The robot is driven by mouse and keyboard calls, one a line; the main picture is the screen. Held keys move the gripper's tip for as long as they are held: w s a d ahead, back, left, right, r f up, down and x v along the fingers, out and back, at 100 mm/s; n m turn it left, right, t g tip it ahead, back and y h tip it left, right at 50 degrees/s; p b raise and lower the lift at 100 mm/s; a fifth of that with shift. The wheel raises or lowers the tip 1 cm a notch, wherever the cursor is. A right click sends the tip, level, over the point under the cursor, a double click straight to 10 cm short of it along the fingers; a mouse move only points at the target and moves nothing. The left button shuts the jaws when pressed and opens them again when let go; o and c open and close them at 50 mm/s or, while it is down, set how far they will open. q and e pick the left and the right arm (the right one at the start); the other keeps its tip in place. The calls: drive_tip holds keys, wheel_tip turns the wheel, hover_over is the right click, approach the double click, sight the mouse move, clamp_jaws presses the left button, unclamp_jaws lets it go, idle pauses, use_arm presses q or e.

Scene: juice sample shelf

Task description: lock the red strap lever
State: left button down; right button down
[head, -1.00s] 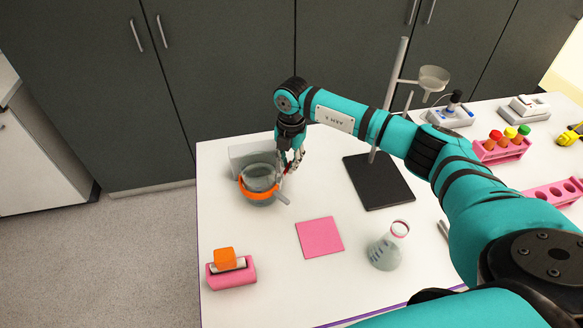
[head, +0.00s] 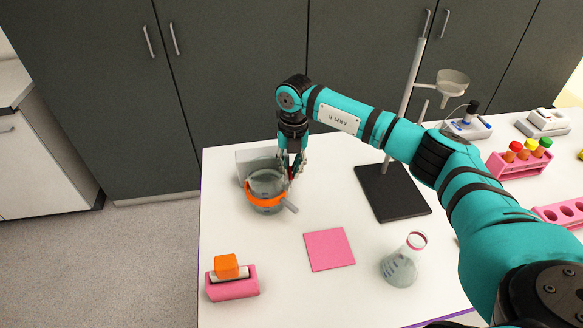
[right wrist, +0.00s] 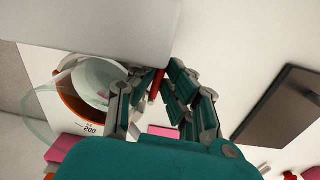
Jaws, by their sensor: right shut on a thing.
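A glass jar (head: 268,181) with an orange strap (head: 264,199) around it stands at the table's far left. A grey handle (head: 292,208) sticks out from the strap at the front right. The red strap lever (head: 290,174) shows as a small red piece at the jar's right side, partly hidden by the fingers. My right gripper (head: 291,170) points down beside the jar and is shut on the lever. In the right wrist view the lever (right wrist: 156,84) lies between the fingers, with the jar (right wrist: 88,85) to the left. My left gripper is not in view.
A pale box (head: 243,159) stands right behind the jar. A stand with a black base (head: 395,192) is to the right. A pink mat (head: 329,249), a flask (head: 399,265) and a pink holder (head: 232,286) with an orange block lie nearer. The table between them is clear.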

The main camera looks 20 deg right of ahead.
drive_tip(key=shift+r, duration=0.1)
drive_tip(key=c, duration=1.4)
unclamp_jaws()
wheel_tip(320, 180, up, 8)
drive_tip(key=shift+d, duration=0.25)
drive_tip(key=shift+c, duration=0.2)
